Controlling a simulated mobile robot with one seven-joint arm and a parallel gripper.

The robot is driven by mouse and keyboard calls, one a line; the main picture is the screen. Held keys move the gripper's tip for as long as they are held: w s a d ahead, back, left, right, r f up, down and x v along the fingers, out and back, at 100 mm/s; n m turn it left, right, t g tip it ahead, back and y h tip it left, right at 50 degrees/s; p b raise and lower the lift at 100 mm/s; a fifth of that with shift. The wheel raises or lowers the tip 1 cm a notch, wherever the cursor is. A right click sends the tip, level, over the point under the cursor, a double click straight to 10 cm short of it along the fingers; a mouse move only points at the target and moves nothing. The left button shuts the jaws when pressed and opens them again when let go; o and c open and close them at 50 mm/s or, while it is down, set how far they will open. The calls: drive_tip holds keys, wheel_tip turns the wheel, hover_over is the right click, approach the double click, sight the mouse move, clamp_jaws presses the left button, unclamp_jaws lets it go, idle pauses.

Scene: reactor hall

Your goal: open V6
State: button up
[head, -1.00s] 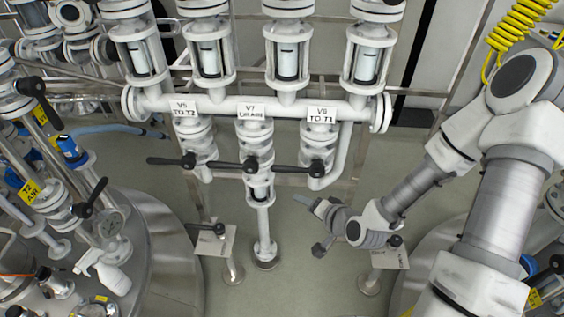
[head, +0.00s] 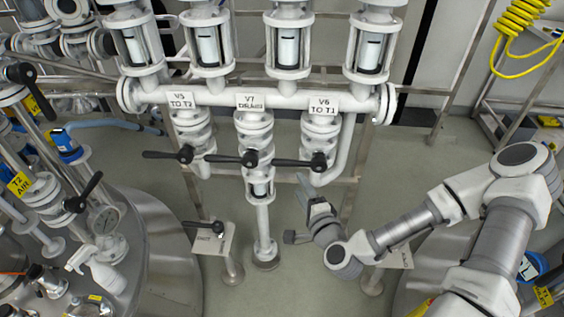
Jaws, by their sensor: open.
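The V6 valve (head: 319,138) hangs under the white manifold, below the label "V6 TO T1" (head: 322,106). Its black lever handle (head: 296,162) points left from the valve's hub, across the pipe, towards V7. The gap in depth is hard to judge.
V7 (head: 254,130) and V5 (head: 189,132) stand left of V6, their black levers also pointing left. A vertical pipe (head: 263,222) drops from V7 to the floor. Sign stands (head: 212,240) and metal tanks (head: 150,262) flank the clear floor (head: 300,278).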

sight(299, 161)
drive_tip(key=b+x, duration=0.4)
drive_tip(key=x, duration=1.2)
drive_tip(key=shift+f+b, duration=0.15)
drive_tip(key=shift+b, duration=0.2)
drive_tip(key=shift+a, duration=0.1)
clamp_jaws()
idle(0.7)
